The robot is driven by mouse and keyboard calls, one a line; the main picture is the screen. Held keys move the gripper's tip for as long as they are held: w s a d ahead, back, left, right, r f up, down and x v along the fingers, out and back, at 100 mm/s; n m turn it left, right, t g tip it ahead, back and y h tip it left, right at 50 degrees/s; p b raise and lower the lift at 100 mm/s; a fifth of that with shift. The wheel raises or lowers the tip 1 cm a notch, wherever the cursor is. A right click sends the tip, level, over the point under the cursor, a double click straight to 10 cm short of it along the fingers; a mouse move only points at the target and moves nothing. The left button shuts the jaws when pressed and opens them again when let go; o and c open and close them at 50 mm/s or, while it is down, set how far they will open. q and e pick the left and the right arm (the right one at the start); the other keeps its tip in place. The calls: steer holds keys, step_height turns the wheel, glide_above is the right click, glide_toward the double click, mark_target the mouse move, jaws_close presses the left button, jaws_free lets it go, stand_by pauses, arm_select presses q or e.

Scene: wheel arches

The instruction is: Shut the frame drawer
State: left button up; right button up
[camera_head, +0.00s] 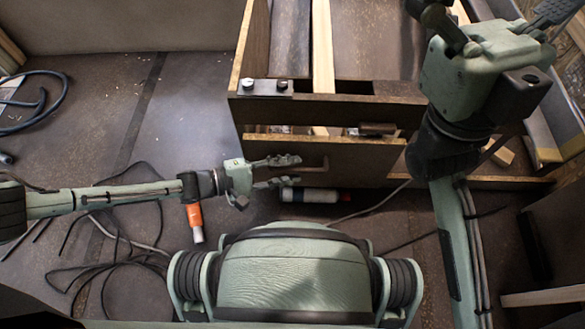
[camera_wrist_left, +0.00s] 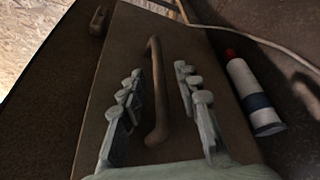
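The frame drawer (camera_head: 350,160) is in the lower part of the wooden frame (camera_head: 330,108). Its front stands out from the frame, and a strip of its inside shows behind the front, so it is partly open. The brown bar handle (camera_wrist_left: 156,90) is on the drawer front and also shows in the head view (camera_head: 312,168). My left gripper (camera_head: 290,170) is open, its fingers on either side of the handle in the wrist view, with gaps between. Contact cannot be seen. My right gripper (camera_head: 552,12) is at the top right edge, partly cut off, its fingers unclear.
A white and blue tube (camera_wrist_left: 254,98) with a red cap lies beside the drawer; it also shows on the floor in the head view (camera_head: 312,196). Black cables (camera_head: 120,240) lie on the floor at left. My right arm stands close to the frame's right side.

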arm_select(q)
steer(key=shift+w+d+f, duration=0.15)
steer(key=shift+w+d, duration=0.05)
steer(key=shift+d, duration=0.3)
steer(key=shift+c, duration=0.3)
jaws_close()
